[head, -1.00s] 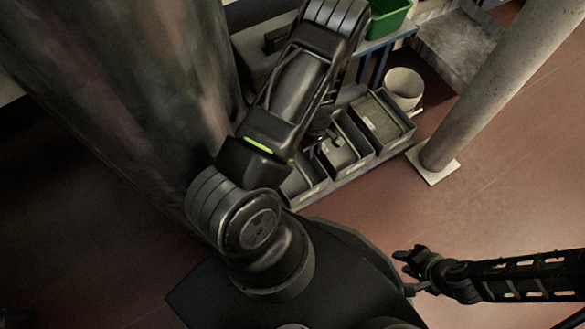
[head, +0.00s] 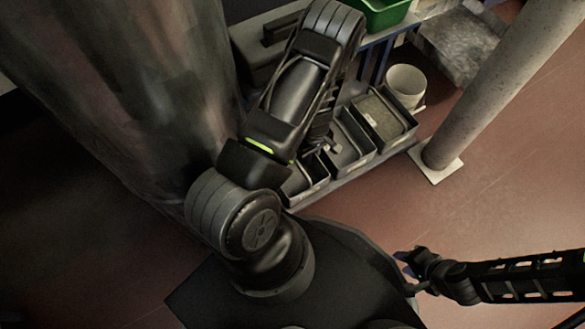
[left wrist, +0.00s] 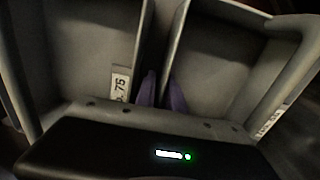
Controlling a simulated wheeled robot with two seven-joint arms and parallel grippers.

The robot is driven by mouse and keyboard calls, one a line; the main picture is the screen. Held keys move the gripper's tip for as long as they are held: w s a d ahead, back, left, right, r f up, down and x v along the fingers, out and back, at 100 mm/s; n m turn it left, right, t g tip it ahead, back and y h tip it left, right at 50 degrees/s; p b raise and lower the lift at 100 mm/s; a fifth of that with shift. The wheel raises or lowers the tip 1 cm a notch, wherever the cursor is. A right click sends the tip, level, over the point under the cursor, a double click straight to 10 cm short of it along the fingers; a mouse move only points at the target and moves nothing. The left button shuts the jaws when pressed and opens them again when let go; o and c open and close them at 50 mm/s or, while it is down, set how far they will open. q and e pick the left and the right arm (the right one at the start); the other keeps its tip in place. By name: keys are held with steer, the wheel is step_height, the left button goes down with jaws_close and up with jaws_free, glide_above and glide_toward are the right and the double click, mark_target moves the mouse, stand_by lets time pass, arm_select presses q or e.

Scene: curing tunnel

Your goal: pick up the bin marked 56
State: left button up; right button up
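Several grey open-topped bins stand in a row in the head view: a near bin (head: 297,190), a middle bin (head: 362,153) and a far bin (head: 400,137) with grainy contents. Their labels are too small to read there. My left gripper (head: 331,147) is low over the near and middle bins, partly hidden by my arm. The left bin's label (left wrist: 120,84) seems to read 75; the right bin's label (left wrist: 270,122) is unclear. My right gripper (head: 404,263) looks open and empty.
A white bucket (head: 406,82) stands beyond the far bin. A green bin (head: 381,14) is on a shelf at the top. A grey post (head: 490,90) rises right of the bins, and a large dark cylinder (head: 130,90) fills the left.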

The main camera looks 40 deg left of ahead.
stand_by(0.4)
arm_select(q)
jaws_close()
stand_by(1.2)
steer(key=shift+r, duration=0.2)
arm_select(e)
steer(key=shift+r, duration=0.15)
